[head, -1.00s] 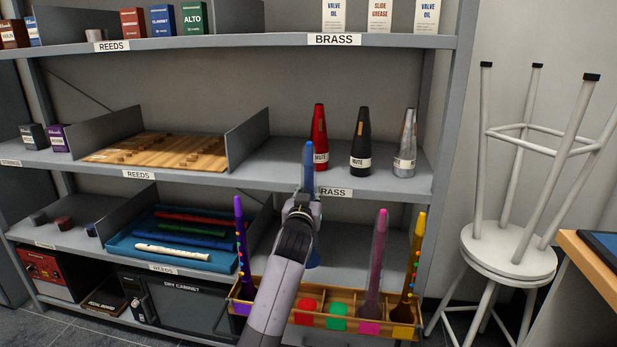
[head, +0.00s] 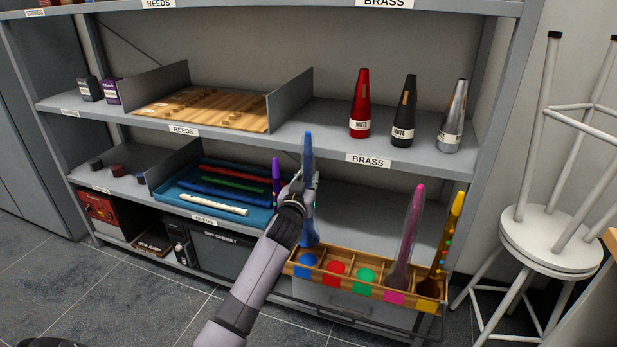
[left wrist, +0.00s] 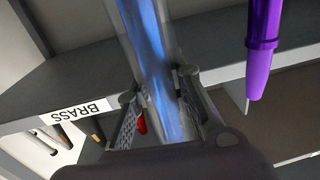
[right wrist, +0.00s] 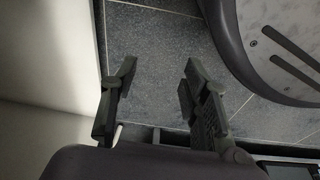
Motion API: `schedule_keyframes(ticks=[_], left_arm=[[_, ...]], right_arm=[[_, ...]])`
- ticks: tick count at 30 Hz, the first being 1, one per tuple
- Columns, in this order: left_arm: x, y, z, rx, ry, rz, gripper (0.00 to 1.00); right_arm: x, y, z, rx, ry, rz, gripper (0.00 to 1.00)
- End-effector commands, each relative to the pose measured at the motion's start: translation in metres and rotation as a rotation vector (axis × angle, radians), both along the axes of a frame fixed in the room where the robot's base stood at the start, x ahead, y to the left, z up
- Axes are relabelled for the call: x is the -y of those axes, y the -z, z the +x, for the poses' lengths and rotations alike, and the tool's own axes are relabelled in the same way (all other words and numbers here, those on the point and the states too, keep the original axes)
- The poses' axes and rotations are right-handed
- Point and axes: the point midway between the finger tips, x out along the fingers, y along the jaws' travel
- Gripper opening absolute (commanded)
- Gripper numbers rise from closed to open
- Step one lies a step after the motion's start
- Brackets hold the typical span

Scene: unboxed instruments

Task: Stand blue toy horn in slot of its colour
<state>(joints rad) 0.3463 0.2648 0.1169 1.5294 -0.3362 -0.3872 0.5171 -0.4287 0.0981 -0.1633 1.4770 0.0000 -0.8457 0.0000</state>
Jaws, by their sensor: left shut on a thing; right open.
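The blue toy horn (head: 308,160) is upright in my left gripper (head: 302,188), thin end up. Its flared lower end is at the blue-marked slot (head: 307,261) of the wooden rack (head: 375,290); I cannot tell whether it touches the slot floor. In the left wrist view the fingers (left wrist: 155,90) close on the clear-cased blue horn (left wrist: 150,45). The purple horn (head: 276,178) shows beside the gripper, its base hidden by my arm; it also shows in the left wrist view (left wrist: 262,50). My right gripper (right wrist: 152,90) is open and empty above the floor.
A pink horn (head: 408,235) and a yellow horn (head: 449,235) stand at the rack's right end. The red (head: 336,269) and green (head: 365,279) slots hold no horn. A shelf with mutes (head: 403,120) is above; a blue tray (head: 222,210) is left. Stools (head: 550,240) stand right.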

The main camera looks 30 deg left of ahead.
Motion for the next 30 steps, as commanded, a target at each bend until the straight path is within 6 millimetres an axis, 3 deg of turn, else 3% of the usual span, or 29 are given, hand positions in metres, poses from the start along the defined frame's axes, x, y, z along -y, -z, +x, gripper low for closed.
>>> schedule_keyframes(ticks=[15, 30], left_arm=[[0.000, 0.017, 0.000, 0.001, 0.000, 0.001, 0.00], [0.000, 0.032, 0.000, 0.000, 0.000, 0.000, 0.00]], right_arm=[[-0.003, -0.045, 0.025, 0.029, 0.006, 0.003, 0.42], [-0.004, -0.094, 0.038, 0.057, 0.010, 0.005, 0.42]])
